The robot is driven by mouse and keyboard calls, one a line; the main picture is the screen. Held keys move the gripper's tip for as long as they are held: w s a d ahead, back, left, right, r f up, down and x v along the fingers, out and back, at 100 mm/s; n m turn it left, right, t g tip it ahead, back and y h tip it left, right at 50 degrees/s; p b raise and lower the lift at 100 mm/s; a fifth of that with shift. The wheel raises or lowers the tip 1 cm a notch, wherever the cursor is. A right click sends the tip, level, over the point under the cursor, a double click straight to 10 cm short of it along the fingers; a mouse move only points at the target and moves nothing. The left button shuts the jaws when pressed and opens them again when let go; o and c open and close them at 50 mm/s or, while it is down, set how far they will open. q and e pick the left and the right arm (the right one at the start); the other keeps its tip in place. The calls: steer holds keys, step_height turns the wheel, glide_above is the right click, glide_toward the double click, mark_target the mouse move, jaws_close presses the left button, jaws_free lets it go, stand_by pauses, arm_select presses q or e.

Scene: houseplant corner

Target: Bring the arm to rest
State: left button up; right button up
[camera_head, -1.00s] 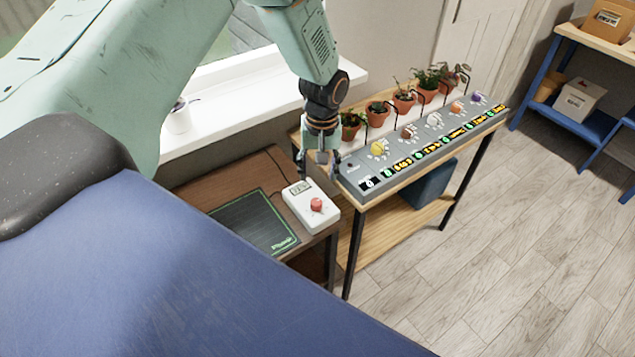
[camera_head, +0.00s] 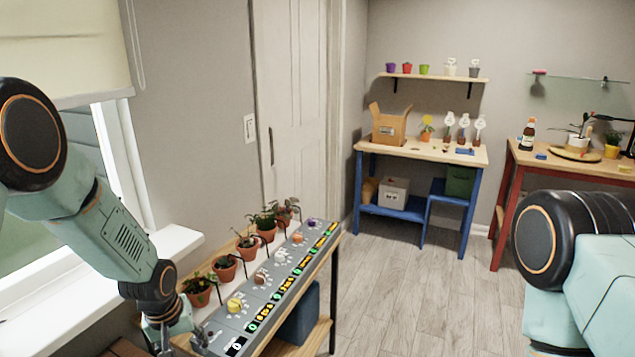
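My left arm comes in from the left, and my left gripper (camera_head: 176,345) hangs low at the bottom left, by the near end of the grey control panel (camera_head: 265,300). Its fingers point down and look spread apart, with nothing seen between them; the tips are near the bottom edge of the picture. The panel has coloured knobs and lit displays and lies along a narrow wooden table. My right arm shows at the right edge, but its gripper is out of view.
Several potted plants (camera_head: 224,268) stand behind the panel. A blue-legged bench (camera_head: 424,152) with boxes stands at the back, and a red-legged table (camera_head: 528,160) at the right. A windowsill (camera_head: 150,262) is beside my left arm. The floor (camera_head: 400,290) between is clear.

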arm_select(q)
steer(key=s+d+f+m+b, duration=0.1)
steer(key=s+d+f+b, duration=0.1)
steer(key=s+f+b, duration=0.2)
steer(key=s+d+f+m+g+b, duration=0.1)
steer(key=s+f+b, duration=0.3)
steer(key=s+f, duration=0.6)
steer(key=s+d+f+m+g+b, duration=0.1)
steer(key=s+f, duration=0.6)
steer(key=s, duration=1.3)
steer(key=d+m+b, duration=0.1)
steer(key=d+b, duration=0.1)
steer(key=b, duration=0.1)
steer(key=shift+s, duration=0.15)
